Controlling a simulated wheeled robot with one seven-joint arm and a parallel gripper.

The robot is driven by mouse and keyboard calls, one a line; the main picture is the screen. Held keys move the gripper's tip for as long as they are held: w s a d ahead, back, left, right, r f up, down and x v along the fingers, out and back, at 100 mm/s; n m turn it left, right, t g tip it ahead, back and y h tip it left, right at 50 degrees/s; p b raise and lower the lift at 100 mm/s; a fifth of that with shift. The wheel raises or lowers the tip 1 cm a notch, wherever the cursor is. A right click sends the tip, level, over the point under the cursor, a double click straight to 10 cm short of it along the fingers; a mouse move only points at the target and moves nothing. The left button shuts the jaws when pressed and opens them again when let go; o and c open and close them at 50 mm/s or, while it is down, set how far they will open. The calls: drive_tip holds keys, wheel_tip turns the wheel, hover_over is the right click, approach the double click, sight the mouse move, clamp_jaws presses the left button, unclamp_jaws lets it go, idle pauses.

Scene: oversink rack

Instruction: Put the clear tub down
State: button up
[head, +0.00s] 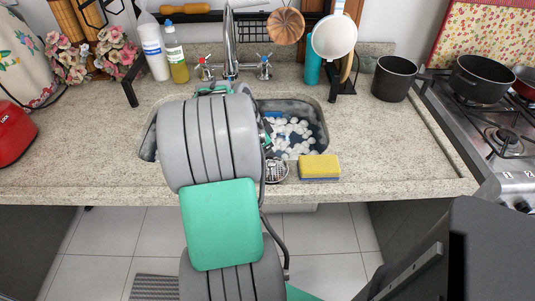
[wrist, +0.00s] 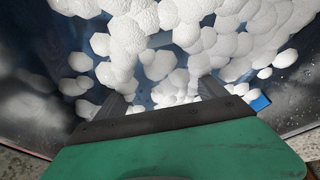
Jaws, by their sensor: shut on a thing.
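My gripper (wrist: 165,90) is down in the sink among white foam. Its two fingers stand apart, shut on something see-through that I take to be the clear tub. I cannot make out the tub's outline against the foam in either view. In the head view my arm covers most of my gripper and the left part of the sink (head: 322,128). The white foam (head: 291,138) fills much of the basin and also shows in the wrist view (wrist: 130,40). Something blue (wrist: 261,103) shows under the foam to the right of my gripper.
A yellow sponge (head: 319,167) lies on the counter's front edge, beside a metal strainer (head: 276,169). The faucet (head: 230,45) stands behind the sink. A dark pot (head: 394,78) stands to the right, near the stove (head: 490,130). The counter (head: 370,150) right of the sink is clear.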

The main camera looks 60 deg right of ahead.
drive_tip(key=shift+f, duration=0.15)
drive_tip(key=shift+f, duration=0.2)
drive_tip(key=o, duration=1.4)
drive_tip(key=shift+r, duration=0.1)
drive_tip(key=shift+o, duration=0.2)
drive_tip(key=shift+r, duration=0.1)
drive_tip(key=shift+w+r, duration=0.1)
drive_tip(key=shift+r, duration=0.2)
drive_tip(key=p+v, duration=0.1)
drive_tip(key=v, duration=1)
drive_tip(key=shift+a+r+p, duration=0.15)
drive_tip(key=shift+r+p, duration=0.1)
drive_tip(key=shift+p, duration=0.15)
drive_tip(key=shift+w, duration=0.1)
